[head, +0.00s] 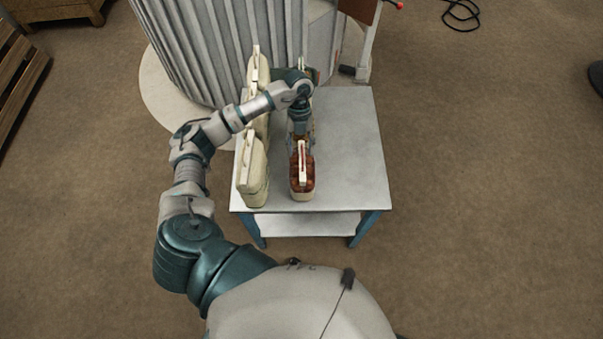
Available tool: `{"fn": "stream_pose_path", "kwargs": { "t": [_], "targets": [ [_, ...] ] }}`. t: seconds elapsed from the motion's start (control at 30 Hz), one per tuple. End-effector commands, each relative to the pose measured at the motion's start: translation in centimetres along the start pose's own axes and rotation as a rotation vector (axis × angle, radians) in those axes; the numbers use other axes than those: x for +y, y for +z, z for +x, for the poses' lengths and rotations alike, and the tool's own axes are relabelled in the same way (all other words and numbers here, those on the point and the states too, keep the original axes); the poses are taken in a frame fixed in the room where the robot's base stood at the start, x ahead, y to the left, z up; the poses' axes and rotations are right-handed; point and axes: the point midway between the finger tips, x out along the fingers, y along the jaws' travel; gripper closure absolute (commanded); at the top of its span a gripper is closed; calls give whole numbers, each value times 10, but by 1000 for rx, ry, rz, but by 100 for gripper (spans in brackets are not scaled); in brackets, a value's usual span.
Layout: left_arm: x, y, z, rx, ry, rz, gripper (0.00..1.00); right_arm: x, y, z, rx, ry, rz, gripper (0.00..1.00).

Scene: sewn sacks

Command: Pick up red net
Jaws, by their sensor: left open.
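The red net (309,184) is a small upright sack with dark red contents and a pale strip along its top. It stands near the front edge of the table (352,150). My left gripper (301,134) is open and points down just behind the red net, over the same row. My arm and gripper hide much of what stands behind the net. Whether the fingers touch the net cannot be told. My right gripper is out of view.
Several cream sacks (252,172) stand in a row along the table's left side, close to the net's row. The table's right half is clear. A grey ribbed container (220,50) stands behind the table at the left.

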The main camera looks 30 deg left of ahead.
Motion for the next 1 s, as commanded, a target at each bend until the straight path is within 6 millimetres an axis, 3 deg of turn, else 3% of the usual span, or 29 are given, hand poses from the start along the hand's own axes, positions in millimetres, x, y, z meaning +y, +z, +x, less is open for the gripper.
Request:
{"fn": "stream_pose_path", "kwargs": {
  "t": [0.23, 0.5, 0.57, 0.73, 1.0],
  "targets": [
    [-4, -2, 36, 1, 2, 1, 44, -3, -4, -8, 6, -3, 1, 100],
    [-4, -1, 41, 0, 0, 2, 44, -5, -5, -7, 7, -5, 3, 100],
    [-4, -1, 41, 0, 0, 2, 54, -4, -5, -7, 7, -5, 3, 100],
    [-3, 0, 41, 0, -1, 2, 97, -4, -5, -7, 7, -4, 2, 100],
    [-4, 0, 42, 1, 0, 2, 100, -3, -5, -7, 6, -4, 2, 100]
  ]
}}
